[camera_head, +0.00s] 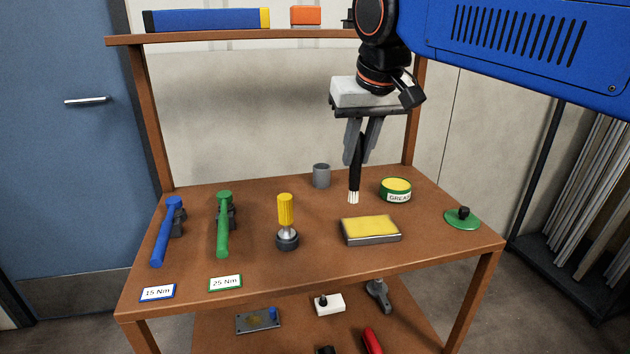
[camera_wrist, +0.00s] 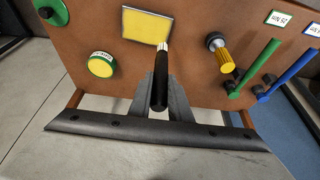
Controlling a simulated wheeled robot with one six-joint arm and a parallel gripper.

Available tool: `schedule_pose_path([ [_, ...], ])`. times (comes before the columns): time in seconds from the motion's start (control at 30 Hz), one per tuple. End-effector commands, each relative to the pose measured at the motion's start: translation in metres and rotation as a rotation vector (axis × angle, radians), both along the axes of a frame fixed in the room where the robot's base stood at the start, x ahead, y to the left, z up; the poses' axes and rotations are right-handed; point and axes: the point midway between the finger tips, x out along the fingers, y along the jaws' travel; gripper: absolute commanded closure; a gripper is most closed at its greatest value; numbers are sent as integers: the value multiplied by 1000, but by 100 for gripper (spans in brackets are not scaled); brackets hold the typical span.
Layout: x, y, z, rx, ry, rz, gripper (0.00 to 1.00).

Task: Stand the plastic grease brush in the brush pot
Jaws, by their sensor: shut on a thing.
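The grease brush (camera_head: 354,178) has a black handle and pale bristles. My gripper (camera_head: 358,158) is shut on its handle and holds it upright, bristles down, above the bench. The brush (camera_wrist: 161,75) also shows between the fingers of my gripper (camera_wrist: 160,98) in the wrist view. The grey brush pot (camera_head: 321,175) stands at the back of the bench, left of the brush in the head view. The pot does not show in the wrist view, and its inside is barely visible.
A yellow-topped pad (camera_head: 369,229) lies in front of the brush. A grease tin (camera_head: 396,189) and its green lid (camera_head: 462,218) are to the right. A shelf (camera_head: 235,37) spans the back.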

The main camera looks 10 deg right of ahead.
Motion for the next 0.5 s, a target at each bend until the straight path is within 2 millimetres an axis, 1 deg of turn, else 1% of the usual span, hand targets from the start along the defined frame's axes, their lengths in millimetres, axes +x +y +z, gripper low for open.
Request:
schedule_pose_path([
  [0.27, 1, 0, -1, 0, -7, 0, 100],
  [0.37, 7, 0, -4, 0, -42, 0, 100],
  [0.5, 22, 0, -11, 0, -131, 1, 100],
])
